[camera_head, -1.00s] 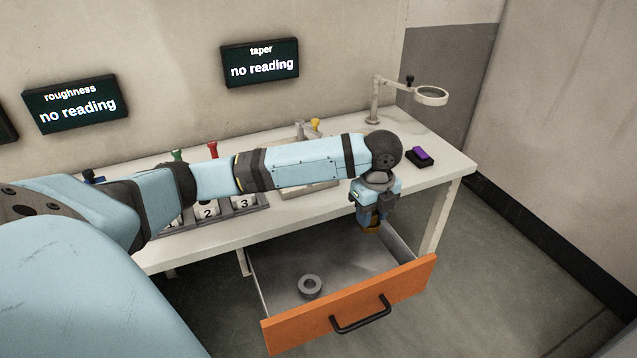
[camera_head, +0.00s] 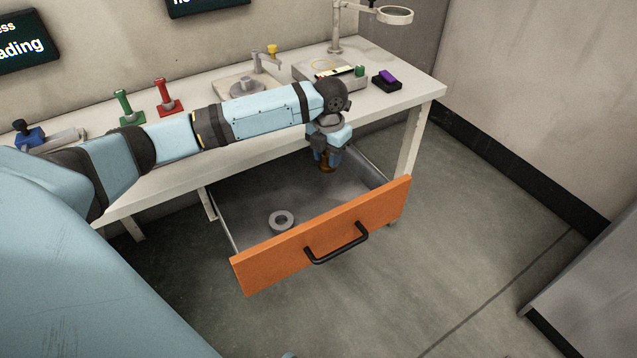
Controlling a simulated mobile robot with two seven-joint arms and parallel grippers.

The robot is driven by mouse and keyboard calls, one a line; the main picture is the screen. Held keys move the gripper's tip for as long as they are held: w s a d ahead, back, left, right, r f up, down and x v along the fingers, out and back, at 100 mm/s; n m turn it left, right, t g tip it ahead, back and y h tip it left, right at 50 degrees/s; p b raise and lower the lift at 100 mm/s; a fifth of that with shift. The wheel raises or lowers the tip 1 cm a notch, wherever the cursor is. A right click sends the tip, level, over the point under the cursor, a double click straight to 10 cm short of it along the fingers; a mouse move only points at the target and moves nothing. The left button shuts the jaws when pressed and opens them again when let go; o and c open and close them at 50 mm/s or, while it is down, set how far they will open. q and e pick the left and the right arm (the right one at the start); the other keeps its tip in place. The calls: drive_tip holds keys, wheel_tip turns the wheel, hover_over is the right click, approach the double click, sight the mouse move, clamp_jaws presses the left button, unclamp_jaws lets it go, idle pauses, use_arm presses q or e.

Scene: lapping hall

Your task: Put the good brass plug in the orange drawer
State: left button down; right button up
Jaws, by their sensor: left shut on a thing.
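The orange drawer (camera_head: 290,262) is pulled open below the white bench, and its grey inside shows. A grey ring (camera_head: 281,220) lies on its floor toward the front left. My left gripper (camera_head: 326,166) is over the back right part of the open drawer, pointing down. It is shut on a brass-coloured plug (camera_head: 326,170), of which only the lower end shows below the fingers. The plug appears to be above the drawer floor. My right gripper is not in view.
The white bench (camera_head: 425,88) carries green (camera_head: 127,108) and red (camera_head: 167,97) handled tools, a blue-topped one (camera_head: 28,134), a magnifier on a stand (camera_head: 395,14), a grey device and a purple block (camera_head: 387,76). Floor right of the drawer is free. A grey cabinet (camera_head: 595,285) stands at lower right.

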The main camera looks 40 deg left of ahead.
use_arm(q)
wheel_tip(320, 180, down, 10)
drive_tip(key=shift+f+b, duration=0.15)
drive_tip(key=shift+b, duration=0.9)
wheel_tip(320, 180, down, 3)
drive_tip(key=shift+r+b, duration=0.2)
drive_tip(key=shift+b, duration=0.2)
drive_tip(key=shift+f, duration=0.6)
drive_tip(key=c, duration=0.8)
unclamp_jaws()
drive_tip(key=shift+f, duration=0.1)
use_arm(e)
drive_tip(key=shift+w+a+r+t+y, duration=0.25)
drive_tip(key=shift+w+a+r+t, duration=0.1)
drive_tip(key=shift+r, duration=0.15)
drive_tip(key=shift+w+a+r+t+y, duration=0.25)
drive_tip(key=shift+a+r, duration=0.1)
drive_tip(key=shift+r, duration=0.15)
use_arm(q)
wheel_tip(320, 180, up, 11)
drive_tip(key=p, duration=0.2)
drive_tip(key=shift+f+p, duration=0.1)
drive_tip(key=shift+p, duration=0.2)
drive_tip(key=shift+r, duration=0.75)
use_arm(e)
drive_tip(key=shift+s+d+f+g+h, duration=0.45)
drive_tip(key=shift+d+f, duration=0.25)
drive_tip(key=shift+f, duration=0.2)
